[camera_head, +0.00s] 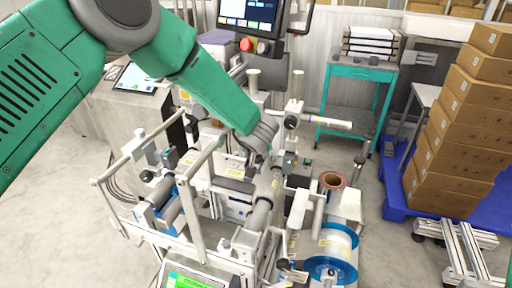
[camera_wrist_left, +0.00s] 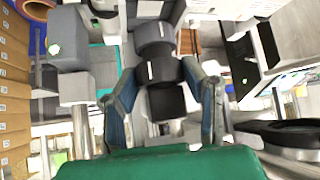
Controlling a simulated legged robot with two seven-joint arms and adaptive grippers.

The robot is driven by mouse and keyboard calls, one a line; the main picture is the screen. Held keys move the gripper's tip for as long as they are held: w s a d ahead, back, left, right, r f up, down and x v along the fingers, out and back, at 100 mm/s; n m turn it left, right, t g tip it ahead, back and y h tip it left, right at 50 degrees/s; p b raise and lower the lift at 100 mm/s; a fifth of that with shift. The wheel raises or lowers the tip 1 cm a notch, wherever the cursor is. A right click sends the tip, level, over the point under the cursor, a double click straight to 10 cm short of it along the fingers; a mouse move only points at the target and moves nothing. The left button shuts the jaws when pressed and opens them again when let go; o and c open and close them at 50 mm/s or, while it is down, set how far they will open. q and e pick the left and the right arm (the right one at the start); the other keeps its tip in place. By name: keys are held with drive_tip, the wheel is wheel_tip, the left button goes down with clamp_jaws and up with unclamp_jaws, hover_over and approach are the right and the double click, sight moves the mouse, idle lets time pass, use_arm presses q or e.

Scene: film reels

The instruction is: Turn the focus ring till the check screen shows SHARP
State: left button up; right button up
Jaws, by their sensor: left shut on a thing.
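My left arm comes in from the left in the head view, and its gripper (camera_head: 262,155) reaches down into the middle of the film machine. In the left wrist view the two fingers (camera_wrist_left: 162,78) close from both sides on a dark stepped cylinder, the focus ring (camera_wrist_left: 155,71), which carries a small white mark. A second white mark shows on the dark step above it. In the head view the hand hides the ring. Several screens show: an upper monitor (camera_head: 248,14), a tablet-like screen (camera_head: 137,78) and a green-lit panel (camera_head: 190,280). I cannot read SHARP on any.
Rails and rollers (camera_head: 180,190) of the machine crowd around the hand. A red-and-yellow knob unit (camera_head: 255,46) sits under the monitor. Blue-edged film reels (camera_head: 330,268) stand front right. Stacked cartons (camera_head: 465,130) and a teal cart (camera_head: 350,75) stand farther off.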

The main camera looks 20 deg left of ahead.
use_arm(q)
drive_tip(key=shift+w+a+r, duration=0.15)
drive_tip(key=shift+a+r, duration=0.05)
drive_tip(key=shift+a, duration=0.05)
drive_tip(key=shift+c, duration=0.2)
drive_tip(key=shift+d+r, duration=0.15)
drive_tip(key=shift+d, duration=0.1)
drive_tip(key=shift+d+r+m+h+p, duration=0.1)
drive_tip(key=shift+m+h+p, duration=0.3)
drive_tip(key=shift+m+h, duration=0.5)
drive_tip(key=shift+m, duration=0.2)
drive_tip(key=shift+o, duration=0.2)
drive_tip(key=shift+a+f+m+t+h+b, duration=0.15)
drive_tip(key=shift+a+m+h+b, duration=0.15)
drive_tip(key=shift+m+h, duration=0.25)
drive_tip(key=shift+a+f+m+t+h+b, duration=0.15)
drive_tip(key=shift+m+h+b, duration=0.15)
drive_tip(key=shift+m, duration=0.35)
drive_tip(key=shift+h, duration=0.25)
drive_tip(key=shift+d+r+m, duration=0.1)
drive_tip(key=shift+r+m, duration=0.05)
drive_tip(key=shift+m, duration=0.25)
use_arm(e)
drive_tip(key=shift+s+f, duration=0.1)
drive_tip(key=shift+f, duration=0.25)
use_arm(q)
drive_tip(key=shift+c, duration=0.2)
use_arm(e)
drive_tip(key=shift+d, duration=0.1)
